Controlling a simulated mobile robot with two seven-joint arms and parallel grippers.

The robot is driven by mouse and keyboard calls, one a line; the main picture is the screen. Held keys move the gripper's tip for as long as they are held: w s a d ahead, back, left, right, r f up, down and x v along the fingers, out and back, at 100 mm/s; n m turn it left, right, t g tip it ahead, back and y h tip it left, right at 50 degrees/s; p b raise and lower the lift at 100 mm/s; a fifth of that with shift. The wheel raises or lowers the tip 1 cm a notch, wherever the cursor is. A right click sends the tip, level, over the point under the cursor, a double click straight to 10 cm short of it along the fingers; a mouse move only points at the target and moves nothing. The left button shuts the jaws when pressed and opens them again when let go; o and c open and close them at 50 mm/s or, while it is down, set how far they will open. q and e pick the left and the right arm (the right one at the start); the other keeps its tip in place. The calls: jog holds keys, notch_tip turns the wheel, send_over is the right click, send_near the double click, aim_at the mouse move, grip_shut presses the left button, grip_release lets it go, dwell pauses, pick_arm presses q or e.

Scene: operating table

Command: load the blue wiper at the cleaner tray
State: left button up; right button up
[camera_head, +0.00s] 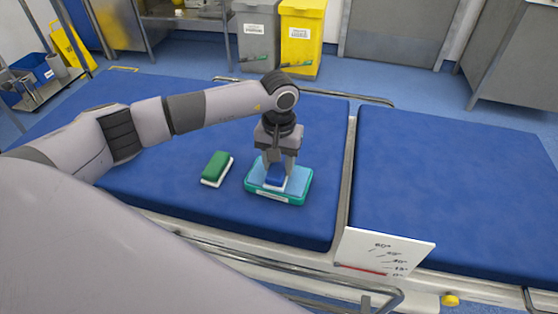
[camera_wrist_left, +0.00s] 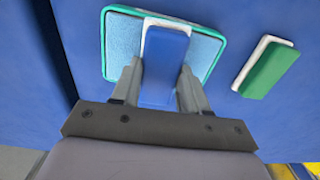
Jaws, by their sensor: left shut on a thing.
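The blue wiper (camera_head: 276,176) has a blue top and a white underside. It is over the light blue pad of the teal-rimmed cleaner tray (camera_head: 250,184). My left gripper (camera_head: 277,170) points down over the tray and is shut on the wiper. In the left wrist view the wiper (camera_wrist_left: 165,60) sits between the two fingers (camera_wrist_left: 160,85), with the tray (camera_wrist_left: 105,40) behind it. I cannot tell whether the wiper touches the pad. My right gripper is not in view.
A green wiper (camera_head: 216,167) with a white underside lies left of the tray on the blue operating table (camera_head: 150,180); it also shows in the left wrist view (camera_wrist_left: 268,70). A gap splits the table right of the tray. The right table section (camera_head: 450,180) is clear.

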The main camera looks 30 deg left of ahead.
aim_at(279, 167)
pick_arm(q)
jog(key=shift+r+p, duration=1.85)
jog(key=shift+r, duration=1.6)
jog(key=shift+s+d+r, duration=0.1)
jog(key=shift+d+r, duration=0.05)
jog(key=shift+r, duration=0.1)
jog(key=s+d+r+m+p, duration=0.1)
jog(key=s+r+p, duration=0.3)
jog(key=r, duration=0.5)
jog(key=s+d+r+m+p, duration=0.1)
jog(key=s+r+p, duration=0.2)
jog(key=r+p, duration=0.6)
jog(key=shift+s+d+r, duration=0.35)
jog(key=shift+r, duration=0.1)
